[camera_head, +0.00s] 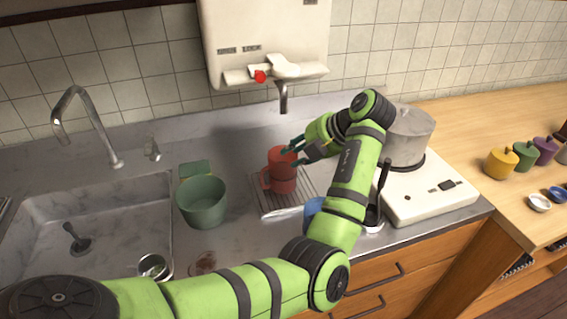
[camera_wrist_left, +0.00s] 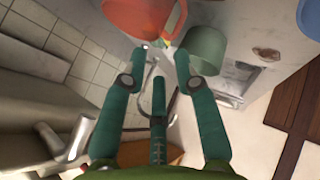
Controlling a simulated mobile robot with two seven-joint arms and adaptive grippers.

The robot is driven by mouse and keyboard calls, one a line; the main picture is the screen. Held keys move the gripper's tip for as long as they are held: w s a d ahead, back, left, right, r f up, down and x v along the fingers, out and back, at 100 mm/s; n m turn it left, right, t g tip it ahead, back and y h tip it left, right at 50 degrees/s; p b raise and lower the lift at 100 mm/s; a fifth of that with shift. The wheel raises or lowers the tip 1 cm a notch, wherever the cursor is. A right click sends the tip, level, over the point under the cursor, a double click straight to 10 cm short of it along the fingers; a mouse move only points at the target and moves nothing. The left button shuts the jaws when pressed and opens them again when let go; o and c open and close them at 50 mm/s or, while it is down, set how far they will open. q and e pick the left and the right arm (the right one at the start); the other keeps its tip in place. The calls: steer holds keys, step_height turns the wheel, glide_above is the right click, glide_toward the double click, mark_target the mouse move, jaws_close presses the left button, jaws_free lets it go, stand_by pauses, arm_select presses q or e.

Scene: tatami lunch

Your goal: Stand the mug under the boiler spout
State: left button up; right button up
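The red mug (camera_head: 283,172) stands upright on a ribbed metal drainer tray (camera_head: 267,208), its handle toward the left. The white boiler (camera_head: 262,35) hangs on the tiled wall, with its dark spout (camera_head: 283,98) behind and above the mug in the picture; whether the mug is directly beneath it I cannot tell. My left gripper (camera_head: 291,147) is at the right side of the mug's rim, close to it. In the left wrist view, my left gripper (camera_wrist_left: 162,55) is open, with the mug (camera_wrist_left: 135,16) just past its fingertips. My right gripper is not in view.
A green pot (camera_head: 203,203) stands left of the tray, beside the sink (camera_head: 80,215) and faucet (camera_head: 85,112). A blue item (camera_head: 312,206) is partly hidden by my left arm. A white stove (camera_head: 432,195) with a grey pot (camera_head: 410,135) is on the right.

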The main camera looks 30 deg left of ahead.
arm_select(q)
steer(key=shift+b+v, duration=0.3)
steer(key=shift+v, duration=2)
steer(key=shift+c, duration=0.4)
